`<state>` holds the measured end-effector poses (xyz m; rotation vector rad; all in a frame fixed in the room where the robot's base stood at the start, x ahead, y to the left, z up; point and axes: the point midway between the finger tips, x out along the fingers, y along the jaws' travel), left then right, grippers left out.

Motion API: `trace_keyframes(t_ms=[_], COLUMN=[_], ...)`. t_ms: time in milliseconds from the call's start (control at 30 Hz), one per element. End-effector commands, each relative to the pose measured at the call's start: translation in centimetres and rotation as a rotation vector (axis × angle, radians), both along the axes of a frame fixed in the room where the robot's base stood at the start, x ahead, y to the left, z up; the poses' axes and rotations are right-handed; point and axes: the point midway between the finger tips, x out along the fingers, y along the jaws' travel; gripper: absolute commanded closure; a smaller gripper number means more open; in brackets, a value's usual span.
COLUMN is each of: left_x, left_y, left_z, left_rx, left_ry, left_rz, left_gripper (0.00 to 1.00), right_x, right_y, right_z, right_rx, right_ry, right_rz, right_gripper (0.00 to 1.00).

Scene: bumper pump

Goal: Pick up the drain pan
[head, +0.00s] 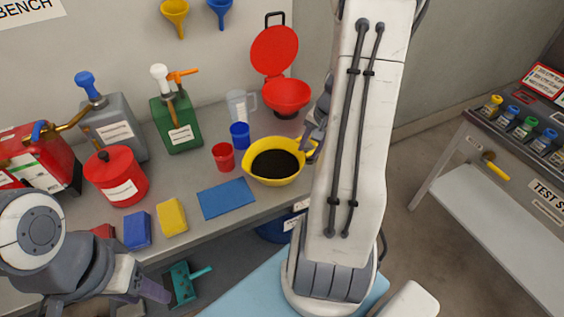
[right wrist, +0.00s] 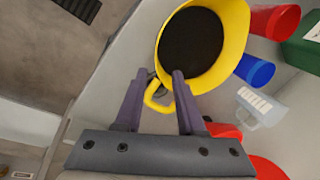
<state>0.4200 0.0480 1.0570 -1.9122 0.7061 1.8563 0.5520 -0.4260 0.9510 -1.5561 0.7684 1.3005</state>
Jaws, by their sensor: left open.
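The drain pan is a yellow round pan (head: 262,180) of dark liquid near the bench's front edge, with a loop handle on its right. It fills the upper middle of the right wrist view (right wrist: 232,65). My right gripper (right wrist: 161,76) is open, its two fingers apart, with the yellow handle (right wrist: 151,101) showing between them. I cannot tell whether the fingers touch it. In the head view, my right arm partly hides this gripper at the pan's right side. My left gripper (head: 148,298) is open and low at the left, away from the pan.
A red cup (head: 223,157), a blue cup (head: 240,136) and a clear jug (head: 241,105) stand behind the pan. A red funnel (head: 286,96) is behind it. A blue mat (head: 227,198) lies to its left. Cans and a red canister (head: 116,178) fill the bench's left.

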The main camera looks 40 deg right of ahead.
Motion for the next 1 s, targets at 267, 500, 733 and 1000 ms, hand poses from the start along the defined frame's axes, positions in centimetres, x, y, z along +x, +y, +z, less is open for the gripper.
trace_keyframes(t_ms=[267, 500, 733, 1000], left_x=[0.0, 0.0, 0.0, 0.0], left_y=[0.0, 0.0, 0.0, 0.0], left_z=[-0.6, -0.8, -1.4, -1.4], left_rx=[0.0, 0.0, 0.0, 0.0], left_ry=[0.0, 0.0, 0.0, 0.0], left_rz=[0.0, 0.0, 0.0, 0.0], left_gripper=[0.5, 0.5, 0.5, 0.5], right_x=[0.9, 1.2, 1.8, 1.9], right_y=[0.4, 0.6, 0.7, 0.7], right_z=[-3.9, -6.3, -9.2, -9.3], right_rx=[0.002, 0.004, 0.001, -0.001], right_ry=[0.003, 0.005, 0.004, 0.003], right_rz=[0.002, 0.003, 0.003, 0.003], right_gripper=[0.61, 0.61, 0.61, 0.61])
